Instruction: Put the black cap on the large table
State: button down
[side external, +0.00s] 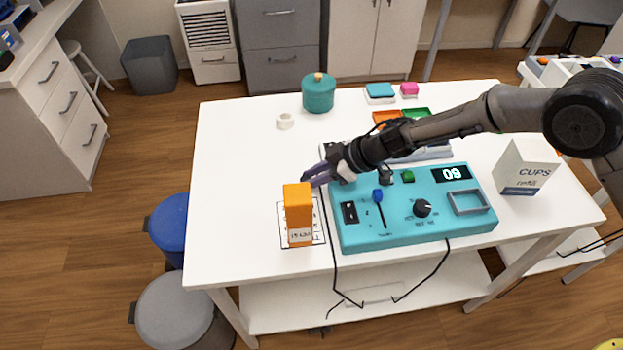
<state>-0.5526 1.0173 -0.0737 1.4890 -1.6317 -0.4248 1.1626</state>
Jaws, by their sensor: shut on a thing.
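The large table (245,135) is white and fills the middle of the side external view. My gripper (320,174) reaches in from the right, low over the left end of the teal control box (360,233). It is shut on a small dark purple-grey thing (314,176), just behind the orange box. I cannot tell whether this thing is the black cap or whether it touches the table. A small dark round piece (386,178) shows at the back of the control box, below my arm; I cannot tell whether it is a cap or a fixed part.
An orange upright box (298,206) stands on a printed sheet close in front of my gripper. A teal pot (318,93) and a small white ring (285,121) stand behind. The table's left side is clear. Cables hang at the front.

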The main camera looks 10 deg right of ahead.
jog(key=shift+f, duration=0.55)
jog(key=shift+f, duration=0.15)
jog(key=c, duration=0.6)
grip_release()
jog(key=shift+d+r, duration=0.1)
jog(key=shift+r, duration=0.2)
jog(key=v, duration=1.1)
jog(key=shift+s+d+r, duration=0.1)
jog(key=shift+d+r, duration=0.1)
jog(key=shift+d, duration=0.1)
jog(key=shift+r, duration=0.1)
